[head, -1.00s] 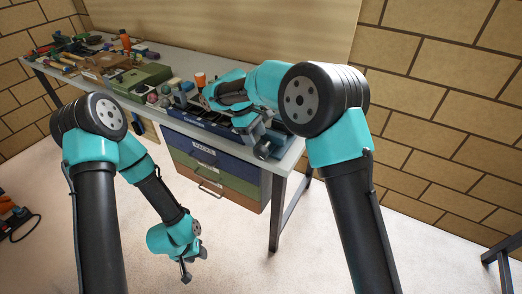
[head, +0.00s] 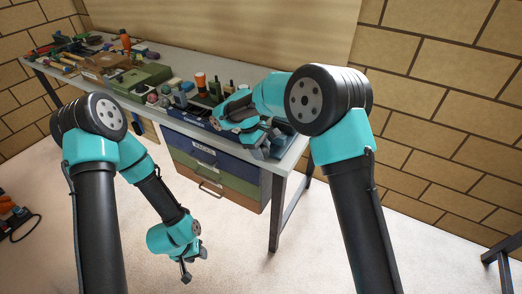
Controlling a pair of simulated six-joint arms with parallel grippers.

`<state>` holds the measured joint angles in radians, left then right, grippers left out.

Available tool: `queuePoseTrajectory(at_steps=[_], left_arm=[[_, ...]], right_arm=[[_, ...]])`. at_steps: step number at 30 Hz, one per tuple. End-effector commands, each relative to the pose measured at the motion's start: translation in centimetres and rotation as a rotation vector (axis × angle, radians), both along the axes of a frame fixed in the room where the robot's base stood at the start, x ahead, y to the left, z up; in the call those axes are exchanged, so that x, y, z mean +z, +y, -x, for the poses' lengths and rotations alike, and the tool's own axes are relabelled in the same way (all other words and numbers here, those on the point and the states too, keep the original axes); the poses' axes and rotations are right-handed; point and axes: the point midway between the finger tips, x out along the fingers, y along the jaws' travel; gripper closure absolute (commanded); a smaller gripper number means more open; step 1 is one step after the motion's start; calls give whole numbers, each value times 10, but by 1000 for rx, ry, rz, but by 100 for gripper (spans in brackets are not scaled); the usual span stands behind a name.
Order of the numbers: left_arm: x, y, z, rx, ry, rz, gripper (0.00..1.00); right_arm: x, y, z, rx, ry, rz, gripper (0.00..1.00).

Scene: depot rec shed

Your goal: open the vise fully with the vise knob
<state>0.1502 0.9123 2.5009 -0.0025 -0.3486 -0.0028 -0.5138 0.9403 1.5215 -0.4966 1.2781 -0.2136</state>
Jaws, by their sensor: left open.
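What looks like the vise (head: 287,128), blue-grey, is at the right end of the workbench (head: 299,153). It is mostly hidden behind my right wrist and gripper, and I cannot make out its knob or how far its jaws are apart. My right gripper (head: 262,146) is over the front right corner of the bench, close against the vise. I cannot tell whether it touches the knob or how its fingers stand. My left gripper (head: 188,268) hangs low in front of the bench, open and empty, away from the vise.
Drawers (head: 215,168) hang under the bench front. A green box (head: 142,78), an orange-topped bottle (head: 200,82) and many tools crowd the bench top to the left. A brick wall (head: 445,100) stands at the right.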

Motion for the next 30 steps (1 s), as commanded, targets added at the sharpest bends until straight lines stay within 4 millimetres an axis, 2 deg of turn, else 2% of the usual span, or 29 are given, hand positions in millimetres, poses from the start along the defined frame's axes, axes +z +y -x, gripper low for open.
queuePoseTrajectory(at_steps=[1, 9, 20, 30], left_arm=[[0, 0, 0, 0, 0, 0, 57], [0, 0, 0, 0, 0, 0, 57], [0, 0, 0, 0, 0, 0, 57], [0, 0, 0, 0, 0, 0, 57]], right_arm=[[0, 0, 0, 0, 0, 0, 65], [0, 0, 0, 0, 0, 0, 91], [0, 1, -1, 0, 23, 43, 91], [-1, 4, -2, 1, 121, 216, 91]])
